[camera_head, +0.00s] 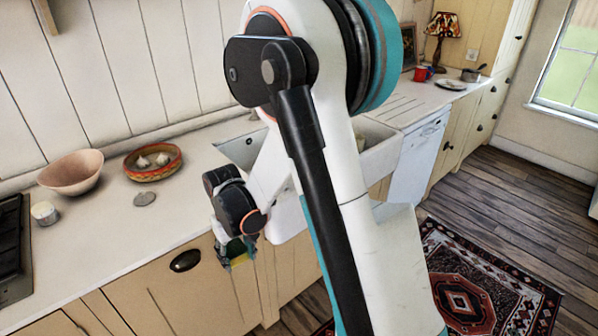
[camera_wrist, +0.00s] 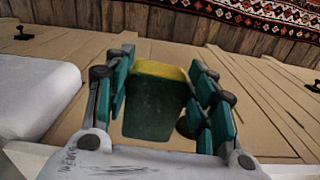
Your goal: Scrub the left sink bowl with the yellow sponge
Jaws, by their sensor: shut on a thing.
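My gripper (camera_head: 237,258) is shut on the yellow sponge (camera_head: 241,262), out in front of the cabinet fronts and below the countertop edge. In the wrist view, the sponge (camera_wrist: 155,108) shows a dark green face and a yellow edge between the teal finger pads (camera_wrist: 160,95). The white sink (camera_head: 378,152) is set in the counter behind my arm. Only a corner of its left bowl (camera_head: 240,150) shows; my arm hides the rest. The sponge is apart from the sink, left of its front. The sink's white front (camera_wrist: 35,95) is at the left in the wrist view.
A pink bowl (camera_head: 72,174), a patterned dish with garlic (camera_head: 153,172), a small jar (camera_head: 44,213) and a flat grey disc (camera_head: 145,198) stand on the left counter. A stove (camera_head: 14,250) is at far left. A red mug (camera_head: 421,74) and lamp (camera_head: 443,30) stand beyond the sink.

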